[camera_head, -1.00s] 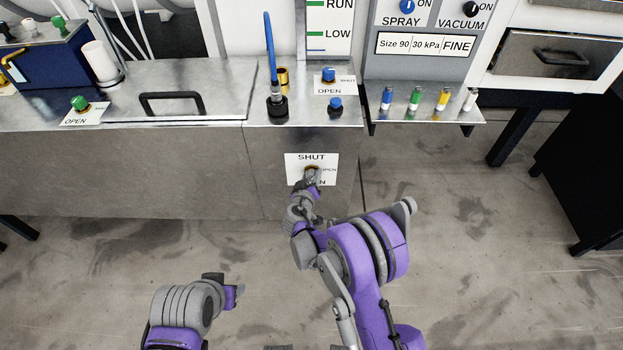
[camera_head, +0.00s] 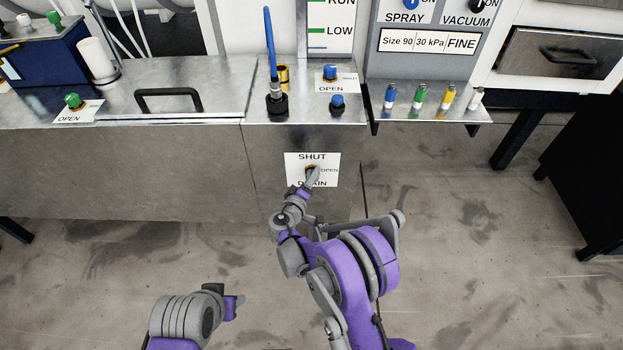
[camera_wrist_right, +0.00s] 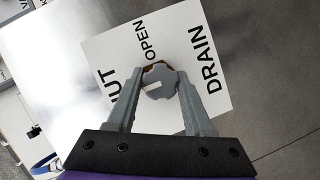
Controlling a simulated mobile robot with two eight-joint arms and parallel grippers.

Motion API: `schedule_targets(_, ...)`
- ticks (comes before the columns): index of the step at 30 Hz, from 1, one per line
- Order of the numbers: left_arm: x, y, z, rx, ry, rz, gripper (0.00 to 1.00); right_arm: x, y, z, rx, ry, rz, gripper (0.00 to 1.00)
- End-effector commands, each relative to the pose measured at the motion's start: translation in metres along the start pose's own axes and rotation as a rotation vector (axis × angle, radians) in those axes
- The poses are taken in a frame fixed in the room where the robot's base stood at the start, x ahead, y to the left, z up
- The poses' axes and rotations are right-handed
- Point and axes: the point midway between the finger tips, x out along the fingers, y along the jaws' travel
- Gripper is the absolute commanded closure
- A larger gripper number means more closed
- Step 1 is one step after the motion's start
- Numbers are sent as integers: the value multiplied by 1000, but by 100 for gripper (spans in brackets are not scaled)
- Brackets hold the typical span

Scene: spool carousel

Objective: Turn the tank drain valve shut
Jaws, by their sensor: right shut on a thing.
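The tank drain valve (camera_head: 309,169) is on the front face of the metal bench, in the middle of a white label (camera_head: 327,161) marked SHUT above, OPEN to the right and DRAIN below. In the right wrist view its knob (camera_wrist_right: 157,85) is a grey disc with a brass collar behind it. A short white mark on it points towards the SHUT side. My right gripper (camera_head: 312,178) is shut on the knob, one finger on each side, as the wrist view (camera_wrist_right: 160,77) shows. My left gripper (camera_head: 238,302) is low and apart from the bench; its jaw opening is unclear.
A shelf (camera_head: 438,106) at right holds several coloured bottles. A green-capped valve (camera_head: 73,100) is at left. The floor in front is clear.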

Motion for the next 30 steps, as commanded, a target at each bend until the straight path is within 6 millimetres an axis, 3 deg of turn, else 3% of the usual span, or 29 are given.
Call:
schedule_targets(11, 0, 0, 0, 0, 0, 0, 50, 0, 0, 0, -7, 0, 2, 100)
schedule_targets(12, 0, 0, 0, 0, 0, 0, 50, 0, 0, 0, -7, 0, 2, 47)
schedule_targets(17, 0, 0, 0, 0, 0, 0, 50, 0, 0, 0, -6, 0, 2, 18)
schedule_targets(26, 0, 0, 0, 0, 0, 0, 50, -1, 0, 0, -5, 0, 2, 18)
schedule_targets(30, -1, 0, 0, 0, 0, 0, 50, -14, 0, -1, -5, 1, 1, 18)
